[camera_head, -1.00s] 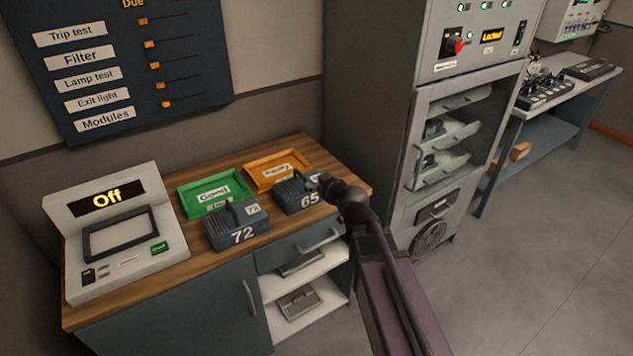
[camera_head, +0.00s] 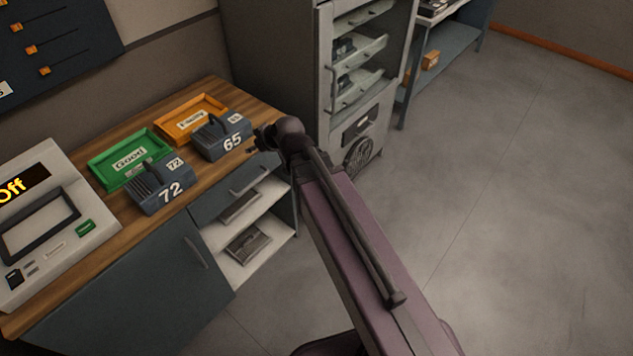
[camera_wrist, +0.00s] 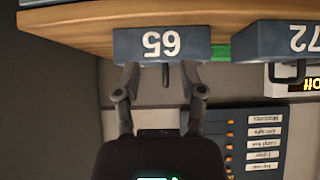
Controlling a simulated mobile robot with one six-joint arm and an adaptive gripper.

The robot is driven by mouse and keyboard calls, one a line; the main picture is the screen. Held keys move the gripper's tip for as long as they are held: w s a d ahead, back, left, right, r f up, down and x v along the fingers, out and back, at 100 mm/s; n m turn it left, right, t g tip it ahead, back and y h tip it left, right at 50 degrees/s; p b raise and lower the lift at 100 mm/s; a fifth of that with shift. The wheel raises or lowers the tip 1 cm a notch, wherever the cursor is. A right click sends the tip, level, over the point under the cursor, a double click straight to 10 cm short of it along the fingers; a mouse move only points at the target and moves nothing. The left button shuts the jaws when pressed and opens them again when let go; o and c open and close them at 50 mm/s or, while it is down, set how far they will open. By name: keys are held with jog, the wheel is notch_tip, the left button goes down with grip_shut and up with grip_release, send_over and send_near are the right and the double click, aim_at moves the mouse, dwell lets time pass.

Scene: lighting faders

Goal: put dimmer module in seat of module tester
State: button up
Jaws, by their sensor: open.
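Two blue-grey dimmer modules with top handles stand on the wooden bench: module 65 (camera_head: 222,137) and module 72 (camera_head: 160,187). The module tester (camera_head: 88,203) is at the left, its display reading Off. Its seat (camera_head: 40,226), a dark-framed recess, looks empty. My gripper (camera_head: 256,142) is open, just right of module 65 in the head view. In the wrist view, which is upside down, the fingers (camera_wrist: 161,72) are spread near module 65 (camera_wrist: 185,45), with its handle between them. I cannot tell whether they touch it. Module 72 (camera_wrist: 275,42) is beside it.
A green Good tray (camera_head: 107,178) and an orange tray (camera_head: 165,132) lie behind the modules. Below the bench top are a drawer and open shelves (camera_head: 280,232). A grey cabinet (camera_head: 290,60) stands beyond the bench. The floor at right is clear.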

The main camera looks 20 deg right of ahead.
jog(key=s+d+f+m+g+h, duration=0.2)
jog(key=s+d+f+m+g, duration=0.1)
jog(key=s+d, duration=0.3)
jog(key=s+d+f+m+g+h, duration=0.3)
jog(key=s+d+g, duration=0.1)
jog(key=s+d, duration=0.3)
jog(key=shift+s+d+m+g, duration=0.3)
jog(key=shift+d+m+g, duration=0.1)
jog(key=shift+d, duration=0.2)
jog(key=shift+o, duration=0.7)
jog(key=shift+a, duration=0.15)
